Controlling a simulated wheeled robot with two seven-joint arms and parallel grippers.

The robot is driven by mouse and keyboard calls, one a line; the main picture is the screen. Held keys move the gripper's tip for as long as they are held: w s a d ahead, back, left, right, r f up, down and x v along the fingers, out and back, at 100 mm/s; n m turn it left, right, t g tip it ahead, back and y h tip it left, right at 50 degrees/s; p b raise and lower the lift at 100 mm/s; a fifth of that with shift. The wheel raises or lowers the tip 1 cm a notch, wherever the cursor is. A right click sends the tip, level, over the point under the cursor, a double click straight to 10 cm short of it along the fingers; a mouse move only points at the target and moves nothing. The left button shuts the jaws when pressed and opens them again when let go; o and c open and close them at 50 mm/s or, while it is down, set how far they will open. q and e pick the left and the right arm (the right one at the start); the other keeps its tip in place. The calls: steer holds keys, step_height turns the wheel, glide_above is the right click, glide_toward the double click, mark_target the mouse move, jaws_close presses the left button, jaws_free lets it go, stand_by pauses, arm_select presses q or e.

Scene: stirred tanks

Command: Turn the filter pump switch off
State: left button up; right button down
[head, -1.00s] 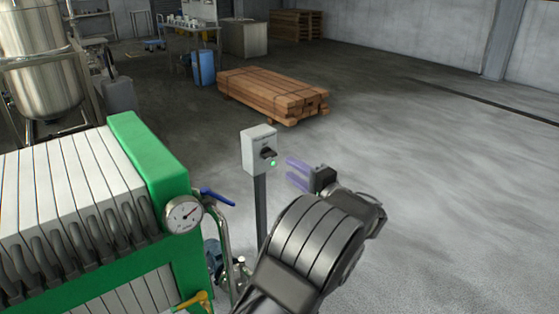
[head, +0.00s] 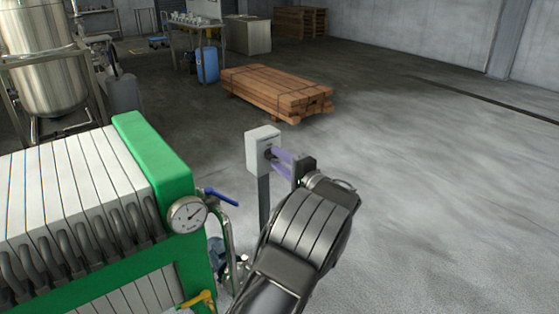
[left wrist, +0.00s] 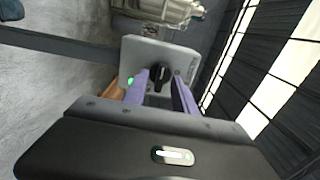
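The switch is a pale grey box (head: 262,147) on a post beside the green filter press. It also shows in the left wrist view (left wrist: 185,62), with a black rotary knob (left wrist: 160,76) and a green lamp (left wrist: 130,81) that looks lit. My left gripper (head: 272,161) is at the front of the box. In the left wrist view its purple fingers (left wrist: 161,80) are spread, one on each side of the knob, with small gaps showing. Whether a fingertip touches the knob or box cannot be told. In the head view the fingers largely hide the knob and lamp. My right gripper is not in view.
The green filter press (head: 158,160) with a pressure gauge (head: 187,215) and a blue-handled valve (head: 220,198) stands left of the post. A timber stack (head: 277,92) lies behind it. The floor to the right is clear.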

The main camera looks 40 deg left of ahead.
arm_select(q)
steer(key=shift+c, duration=0.4)
jaws_close()
